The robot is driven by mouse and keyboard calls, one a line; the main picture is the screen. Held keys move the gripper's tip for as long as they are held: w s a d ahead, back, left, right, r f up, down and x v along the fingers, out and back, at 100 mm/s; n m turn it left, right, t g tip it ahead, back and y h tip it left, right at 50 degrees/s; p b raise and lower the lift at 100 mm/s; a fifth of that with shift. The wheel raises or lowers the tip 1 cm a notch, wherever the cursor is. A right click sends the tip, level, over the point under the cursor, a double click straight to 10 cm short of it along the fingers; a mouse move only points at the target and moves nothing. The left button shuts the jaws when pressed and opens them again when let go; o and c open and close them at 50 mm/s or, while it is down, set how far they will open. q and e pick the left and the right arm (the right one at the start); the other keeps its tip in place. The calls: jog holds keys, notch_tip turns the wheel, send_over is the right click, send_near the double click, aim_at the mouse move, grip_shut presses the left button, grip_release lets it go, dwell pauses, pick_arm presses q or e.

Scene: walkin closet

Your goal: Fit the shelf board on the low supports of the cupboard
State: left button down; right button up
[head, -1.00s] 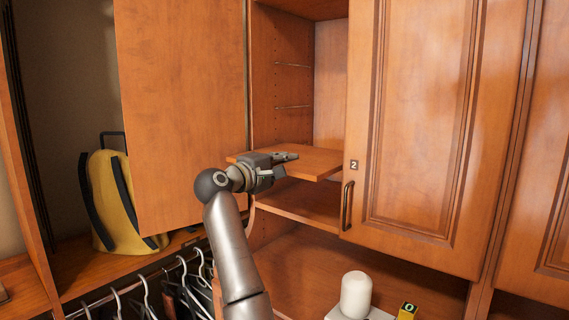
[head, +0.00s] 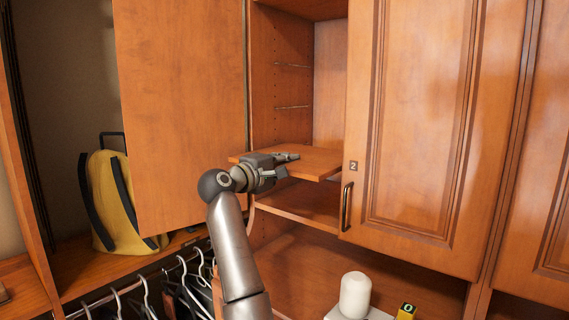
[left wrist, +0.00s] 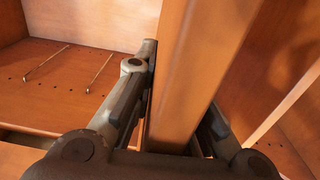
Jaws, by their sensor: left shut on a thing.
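The cupboard (head: 281,40) stands open, with its left door swung out. On its left inner wall are two thin metal supports, an upper one (head: 293,66) and a low one (head: 292,107); both wires also show in the left wrist view (left wrist: 47,63). The shelf board (head: 318,162) lies roughly level at the cupboard opening, below the low support and above the cupboard's bottom. My left gripper (head: 287,157) is shut on its front edge. In the left wrist view the board (left wrist: 195,60) runs between the two fingers. Its far end's contact is unclear. My right gripper is out of view.
The open left door (head: 180,110) stands close beside my arm. A closed door (head: 425,120) with handle bounds the right. Below are a white rounded object (head: 355,295), a small yellow-black item (head: 406,311) and hangers (head: 150,295). A yellow bag (head: 115,200) sits left.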

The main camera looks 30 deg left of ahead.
aim_at(312, 151)
pick_arm(q)
jog(key=shift+w+r, duration=0.15)
jog(key=shift+w, duration=0.25)
jog(key=shift+w, duration=0.25)
jog(key=shift+w+d+p, duration=0.15)
jog(key=shift+w+p, duration=0.4)
jog(key=shift+w, duration=0.45)
jog(key=shift+w, duration=0.35)
jog(key=shift+w+d+p, duration=0.1)
jog(key=shift+w+p, duration=0.65)
jog(key=shift+w, duration=0.95)
jog(key=shift+w, duration=0.35)
jog(key=shift+w+d+p, duration=0.15)
jog(key=shift+w+p, duration=0.2)
jog(key=shift+w, duration=0.4)
jog(key=shift+w, duration=1)
jog(key=shift+w, duration=0.2)
